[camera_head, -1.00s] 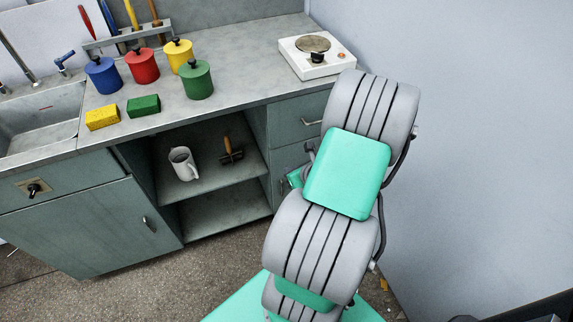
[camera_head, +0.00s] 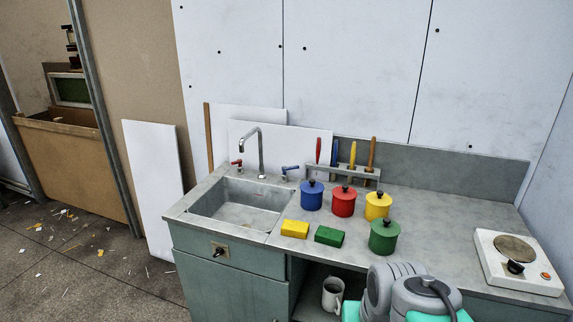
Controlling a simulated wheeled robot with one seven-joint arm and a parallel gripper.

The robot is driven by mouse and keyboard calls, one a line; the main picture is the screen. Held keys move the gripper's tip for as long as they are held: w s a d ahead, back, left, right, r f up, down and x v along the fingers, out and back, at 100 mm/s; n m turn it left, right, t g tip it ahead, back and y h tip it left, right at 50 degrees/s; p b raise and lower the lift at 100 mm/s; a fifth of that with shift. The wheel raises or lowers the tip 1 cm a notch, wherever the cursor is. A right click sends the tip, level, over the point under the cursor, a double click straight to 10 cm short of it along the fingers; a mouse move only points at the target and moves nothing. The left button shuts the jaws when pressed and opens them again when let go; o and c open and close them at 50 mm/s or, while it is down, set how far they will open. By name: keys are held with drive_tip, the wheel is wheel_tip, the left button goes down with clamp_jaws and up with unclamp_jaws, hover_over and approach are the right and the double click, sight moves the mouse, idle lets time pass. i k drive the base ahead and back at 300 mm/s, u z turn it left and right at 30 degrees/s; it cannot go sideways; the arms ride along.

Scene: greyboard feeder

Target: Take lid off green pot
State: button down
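The green pot (camera_head: 384,240) stands upright on the grey counter (camera_head: 440,217), in front of the yellow pot (camera_head: 377,207). Its lid (camera_head: 384,224) with a dark knob is on it. A red pot (camera_head: 343,202) and a blue pot (camera_head: 312,196) stand to the left, each lidded with a dark knob. My gripper is not in view; only grey and turquoise parts of my arm show at the bottom, below the green pot.
Yellow and green blocks (camera_head: 295,229) (camera_head: 329,236) lie left of the green pot. A sink (camera_head: 240,204) is at left, a hot plate (camera_head: 516,260) at right. Utensils stand in a rack (camera_head: 342,171) behind. A white mug (camera_head: 332,294) is on the shelf below. Counter between green pot and hot plate is clear.

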sight(386, 227)
drive_tip(key=z, duration=1.45)
drive_tip(key=i, duration=0.7)
drive_tip(key=u, duration=2.9)
